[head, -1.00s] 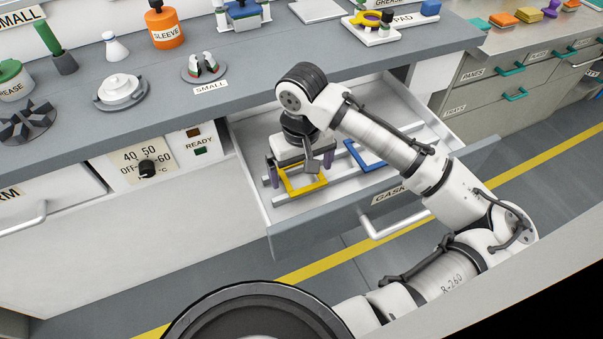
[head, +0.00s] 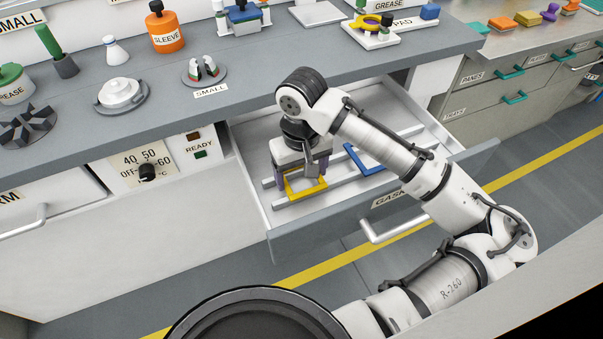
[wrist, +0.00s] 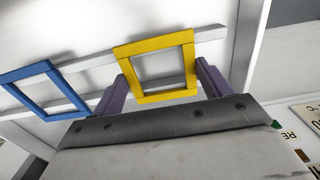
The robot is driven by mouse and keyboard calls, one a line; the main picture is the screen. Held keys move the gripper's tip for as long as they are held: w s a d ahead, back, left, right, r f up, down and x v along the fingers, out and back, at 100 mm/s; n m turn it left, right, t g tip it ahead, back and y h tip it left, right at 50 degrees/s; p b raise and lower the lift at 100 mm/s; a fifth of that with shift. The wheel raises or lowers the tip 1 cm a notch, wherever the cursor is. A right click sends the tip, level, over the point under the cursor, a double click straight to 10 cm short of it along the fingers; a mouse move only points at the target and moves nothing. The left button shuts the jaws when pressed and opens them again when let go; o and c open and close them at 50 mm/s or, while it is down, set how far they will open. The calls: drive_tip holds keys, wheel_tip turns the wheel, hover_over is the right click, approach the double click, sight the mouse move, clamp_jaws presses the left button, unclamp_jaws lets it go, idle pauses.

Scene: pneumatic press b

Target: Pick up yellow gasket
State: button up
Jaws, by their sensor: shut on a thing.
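The yellow gasket (head: 308,193), a square open frame, is in the open drawer (head: 335,230) at its left part, over the pale rails. It also shows in the wrist view (wrist: 155,46), between the two purple fingers. My gripper (head: 303,172) reaches down into the drawer and is shut on the gasket, with one finger at each of two opposite sides. In the wrist view my gripper (wrist: 162,78) has its fingers against the frame's outer edges. The gasket appears still at rail level; any small gap below it cannot be told.
A blue gasket (head: 352,154) lies on the rails to the right in the drawer, partly behind my arm. The drawer walls surround the gripper closely at left. The counter (head: 240,88) above holds several fixtures, including the orange sleeve bottle (head: 165,32).

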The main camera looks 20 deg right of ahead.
drive_tip(key=shift+r, duration=0.1)
wheel_tip(320, 180, up, 20)
drive_tip(key=p, duration=0.2)
drive_tip(key=shift+r, duration=0.2)
drive_tip(key=shift+f, duration=0.15)
idle(0.8)
